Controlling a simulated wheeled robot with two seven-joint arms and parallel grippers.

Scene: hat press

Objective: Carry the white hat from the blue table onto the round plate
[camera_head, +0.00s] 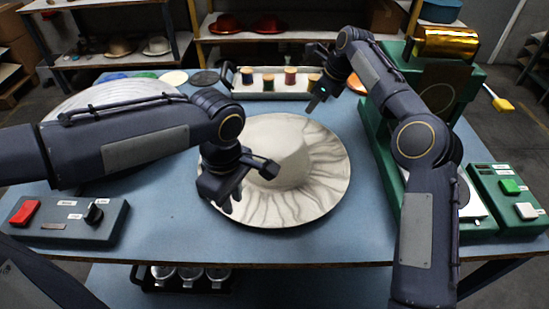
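The white hat (280,150) lies crown up on the blue table (300,245), with a wide, wavy-patterned brim. My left gripper (250,188) is over the left part of the hat, its fingers spread apart beside the crown; whether it touches the brim is unclear. My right gripper (314,76) is behind the hat, raised, fingers apart and empty. A large pale round disc (75,105) lies at the left, partly hidden by my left arm. A pale surface (474,208) shows on the green machine at the right, mostly hidden by my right arm; I cannot tell which is the round plate.
The green machine (375,150) with a gold cylinder (445,41) stands at the right. A control box (65,220) is at the front left, another (508,197) at the right. A tray of spools (275,95) lies behind the hat. The front middle of the table is clear.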

